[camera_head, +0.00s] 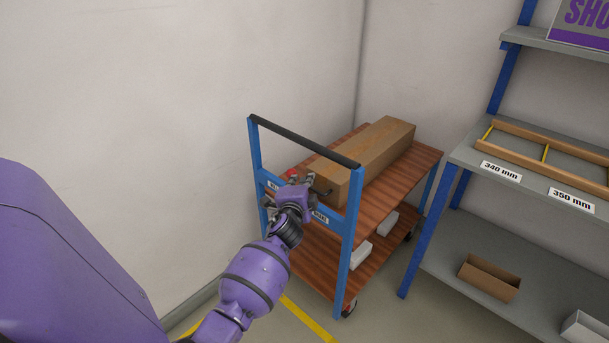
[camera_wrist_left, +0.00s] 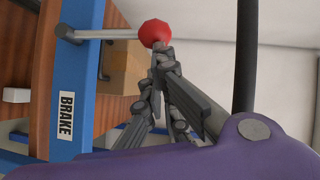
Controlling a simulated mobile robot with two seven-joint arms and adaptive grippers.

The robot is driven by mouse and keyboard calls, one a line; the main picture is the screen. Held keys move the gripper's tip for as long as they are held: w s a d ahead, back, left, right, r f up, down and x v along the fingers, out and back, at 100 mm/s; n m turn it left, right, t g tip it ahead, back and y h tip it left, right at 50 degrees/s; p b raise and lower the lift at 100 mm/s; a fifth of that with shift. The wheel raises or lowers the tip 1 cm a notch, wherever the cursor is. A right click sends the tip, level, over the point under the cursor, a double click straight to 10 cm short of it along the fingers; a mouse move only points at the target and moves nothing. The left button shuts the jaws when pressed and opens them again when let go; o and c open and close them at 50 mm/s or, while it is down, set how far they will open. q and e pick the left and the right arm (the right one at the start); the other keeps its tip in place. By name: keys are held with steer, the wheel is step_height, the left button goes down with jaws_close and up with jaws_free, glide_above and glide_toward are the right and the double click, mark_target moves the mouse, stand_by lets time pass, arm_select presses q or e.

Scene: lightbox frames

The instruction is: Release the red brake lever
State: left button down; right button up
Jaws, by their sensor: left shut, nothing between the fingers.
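The red brake lever knob (camera_wrist_left: 155,33) sits at the end of a grey rod in the left wrist view, just beyond my fingertips. A small part of the red knob (camera_head: 292,173) shows in the head view at the cart's handle end. My left gripper (camera_wrist_left: 160,52) is shut and empty, with its tips at or very near the knob's lower side; I cannot tell if they touch. In the head view the left gripper (camera_head: 302,185) is in front of the cart's blue crossbar, partly hiding it. A white BRAKE label (camera_wrist_left: 66,117) is on the blue bar. My right gripper is not in view.
The blue-framed cart has wooden shelves (camera_head: 386,200), a black handle (camera_head: 305,141) above my gripper, and a long cardboard box (camera_head: 375,150) on top. A grey shelf rack (camera_head: 480,170) stands to the right. The wall is close on the left.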

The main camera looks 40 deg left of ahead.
mark_target(290, 173)
arm_select(q)
steer(key=a+p, duration=0.1)
steer(key=a+r+n+h+p, duration=0.1)
steer(key=p, duration=0.1)
steer(key=a+n+g+p, duration=0.1)
steer(key=a, duration=0.1)
steer(key=shift+w+r+h, duration=0.2)
steer(key=shift+r+h, duration=0.1)
steer(key=shift+h, duration=0.1)
steer(key=shift+a+f+p, duration=0.2)
steer(key=shift+a+p, duration=0.15)
steer(key=shift+a, duration=0.3)
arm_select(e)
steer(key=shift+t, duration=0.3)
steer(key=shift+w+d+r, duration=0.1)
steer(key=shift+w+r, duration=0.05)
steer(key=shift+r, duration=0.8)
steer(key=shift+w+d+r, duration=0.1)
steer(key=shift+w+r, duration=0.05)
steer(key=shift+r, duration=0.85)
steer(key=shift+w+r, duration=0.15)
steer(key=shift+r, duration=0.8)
arm_select(q)
steer(key=shift+a, duration=0.1)
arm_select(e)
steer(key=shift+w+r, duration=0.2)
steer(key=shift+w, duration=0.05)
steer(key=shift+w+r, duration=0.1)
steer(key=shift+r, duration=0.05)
